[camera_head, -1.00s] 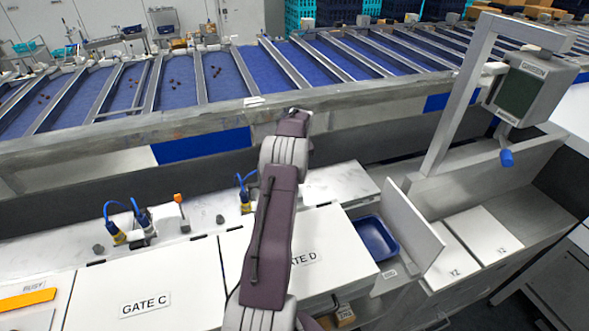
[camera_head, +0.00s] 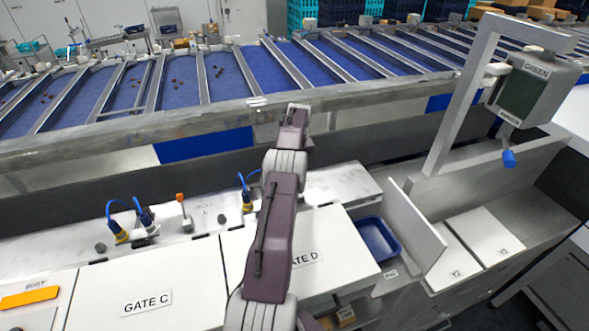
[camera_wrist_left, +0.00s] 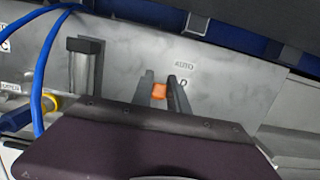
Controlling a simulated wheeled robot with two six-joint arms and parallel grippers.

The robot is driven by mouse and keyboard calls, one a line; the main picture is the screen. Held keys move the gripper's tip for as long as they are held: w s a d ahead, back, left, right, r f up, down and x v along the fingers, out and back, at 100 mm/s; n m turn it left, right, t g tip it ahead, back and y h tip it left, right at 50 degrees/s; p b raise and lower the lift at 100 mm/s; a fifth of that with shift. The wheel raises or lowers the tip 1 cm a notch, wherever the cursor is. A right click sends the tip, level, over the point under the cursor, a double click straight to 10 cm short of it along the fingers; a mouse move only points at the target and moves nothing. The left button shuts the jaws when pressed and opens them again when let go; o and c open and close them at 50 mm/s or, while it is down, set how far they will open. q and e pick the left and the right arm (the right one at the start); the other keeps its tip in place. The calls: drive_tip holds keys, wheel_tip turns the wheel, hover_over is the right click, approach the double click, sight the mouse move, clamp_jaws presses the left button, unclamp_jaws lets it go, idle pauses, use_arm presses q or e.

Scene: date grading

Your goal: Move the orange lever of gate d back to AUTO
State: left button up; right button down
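The orange lever tip of gate D (camera_wrist_left: 160,91) shows in the left wrist view, just below and left of the AUTO label (camera_wrist_left: 184,65) and beside the D mark (camera_wrist_left: 183,82). My left gripper (camera_wrist_left: 163,88) has one finger on each side of the orange tip, with no clear gap visible; it looks closed on it. The OPEN label (camera_wrist_left: 10,87) is far left of the lever. In the head view my left arm hides the lever and gripper. The GATE D panel (camera_head: 345,240) is partly covered by my arm. My right gripper is not in view.
Gate C's lever (camera_head: 181,205) stands left of my arm, near yellow plugs with blue cables (camera_head: 117,231). A blue cable (camera_wrist_left: 38,75) and a grey post (camera_wrist_left: 83,65) stand left of the gripper. A blue tray (camera_head: 377,238) and upright plate (camera_head: 415,220) are to the right.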

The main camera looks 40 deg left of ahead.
use_arm(q)
drive_tip(key=o, duration=0.4)
drive_tip(key=shift+f, duration=0.1)
drive_tip(key=shift+a, duration=0.1)
drive_tip(key=r, duration=0.3)
drive_tip(key=d+r, duration=0.1)
drive_tip(key=r, duration=0.5)
drive_tip(key=shift+s+d, duration=0.2)
drive_tip(key=shift+s, duration=0.15)
drive_tip(key=shift+f, duration=0.1)
